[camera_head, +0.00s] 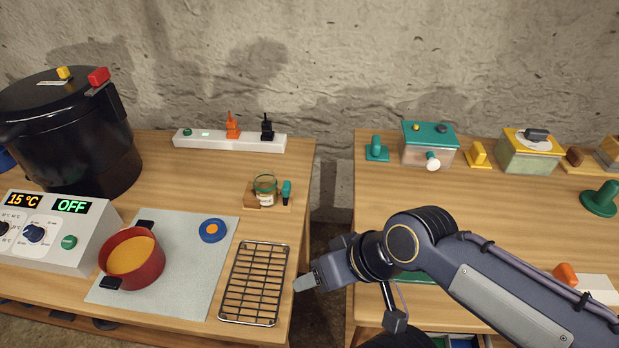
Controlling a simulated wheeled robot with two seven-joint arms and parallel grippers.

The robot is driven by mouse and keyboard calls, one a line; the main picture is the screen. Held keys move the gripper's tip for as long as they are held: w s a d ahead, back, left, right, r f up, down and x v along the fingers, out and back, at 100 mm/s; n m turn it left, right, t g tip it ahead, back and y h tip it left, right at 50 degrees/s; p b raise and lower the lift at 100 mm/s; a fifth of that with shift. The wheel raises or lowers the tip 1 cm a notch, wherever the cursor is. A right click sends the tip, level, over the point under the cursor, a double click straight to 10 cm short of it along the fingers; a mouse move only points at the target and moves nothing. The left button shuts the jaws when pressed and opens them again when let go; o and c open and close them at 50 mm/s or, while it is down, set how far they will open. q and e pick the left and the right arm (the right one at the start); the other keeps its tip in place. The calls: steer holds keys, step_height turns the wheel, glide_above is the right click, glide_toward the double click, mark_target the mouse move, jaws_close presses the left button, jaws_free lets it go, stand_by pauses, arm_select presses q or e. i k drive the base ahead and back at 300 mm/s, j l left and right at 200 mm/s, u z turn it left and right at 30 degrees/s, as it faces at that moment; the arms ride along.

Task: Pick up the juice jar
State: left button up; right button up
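A small clear glass jar (265,190) with a greenish rim and a pale label stands upright on a small wooden board at the back right of the left table. It is the only glass jar I can make out, and its contents are too small to tell. My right gripper (303,283) reaches in from the right, over the gap between the tables, beside the wire rack. It is apart from the jar, in front of it and to its right. Its fingers are seen from the side, so their opening is unclear. My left gripper is not in view.
A wire rack (232,285) lies at the left table's right edge. A white strip (205,138) with switches lies behind. A black canner (85,150) stands far left.

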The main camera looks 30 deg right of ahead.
mark_target(265, 184)
steer(key=z, duration=1)
steer(key=u, duration=1.3)
steer(key=i+j+z, duration=0.2)
steer(key=j, duration=0.3)
steer(key=j+z, duration=0.25)
steer(key=j, duration=0.3)
steer(key=i+j+z, duration=0.2)
steer(key=j, duration=0.35)
steer(key=k+l, duration=0.05)
steer(key=k, duration=0.05)
